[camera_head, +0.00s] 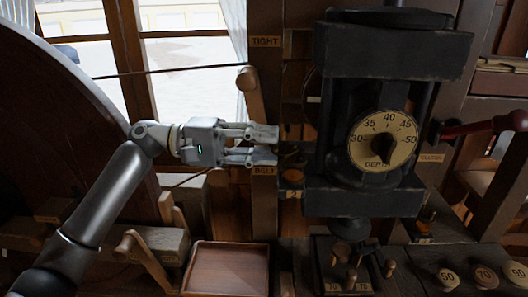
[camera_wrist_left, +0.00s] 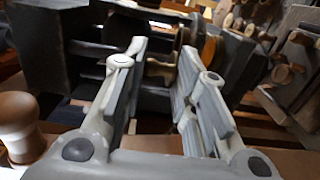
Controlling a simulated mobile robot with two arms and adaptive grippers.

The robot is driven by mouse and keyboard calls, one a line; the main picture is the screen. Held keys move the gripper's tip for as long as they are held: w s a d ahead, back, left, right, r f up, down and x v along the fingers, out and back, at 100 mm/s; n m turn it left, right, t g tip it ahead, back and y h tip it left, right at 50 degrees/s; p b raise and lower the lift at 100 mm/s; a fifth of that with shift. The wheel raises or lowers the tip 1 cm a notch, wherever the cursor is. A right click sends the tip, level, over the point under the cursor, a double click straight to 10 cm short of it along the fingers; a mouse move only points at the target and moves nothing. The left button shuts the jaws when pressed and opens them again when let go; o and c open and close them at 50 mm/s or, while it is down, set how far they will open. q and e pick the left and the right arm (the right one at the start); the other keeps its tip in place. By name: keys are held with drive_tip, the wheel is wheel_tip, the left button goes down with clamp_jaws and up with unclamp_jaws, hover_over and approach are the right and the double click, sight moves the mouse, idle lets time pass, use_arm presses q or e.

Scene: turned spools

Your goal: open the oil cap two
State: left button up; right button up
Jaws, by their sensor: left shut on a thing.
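Oil cup two (camera_head: 292,176) is a small brass-coloured cup above a plate marked "2" (camera_head: 293,194), at the left side of the dark machine in the head view. A dark cap (camera_head: 292,156) shows just above it, at the tips of my left gripper (camera_head: 268,146). The gripper reaches in level from the left, its fingers a little apart and shut on this cap. In the left wrist view the fingers (camera_wrist_left: 160,75) stand on both sides of a dark brown piece, partly hidden. My right gripper is in neither view.
The machine's dial (camera_head: 383,141) is right of the gripper. A wooden lever (camera_head: 250,92) and post stand close behind the fingers. An empty brown tray (camera_head: 227,270) lies below. A red handle (camera_head: 485,126) is at right.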

use_arm(q)
drive_tip(key=shift+w+a+r+m+g, duration=0.1)
drive_tip(key=shift+w+r+m+g, duration=0.15)
drive_tip(key=shift+m+g, duration=0.4)
drive_tip(key=shift+w+r+m+g, duration=0.1)
drive_tip(key=shift+w+m+g, duration=0.25)
drive_tip(key=shift+g, duration=0.5)
drive_tip(key=o, duration=0.9)
drive_tip(key=shift+f, duration=0.1)
drive_tip(key=shift+o, duration=0.2)
drive_tip(key=shift+s, duration=0.1)
drive_tip(key=shift+f, duration=0.1)
drive_tip(key=v, duration=1.2)
drive_tip(key=shift+r, duration=0.3)
drive_tip(key=shift+f, duration=0.1)
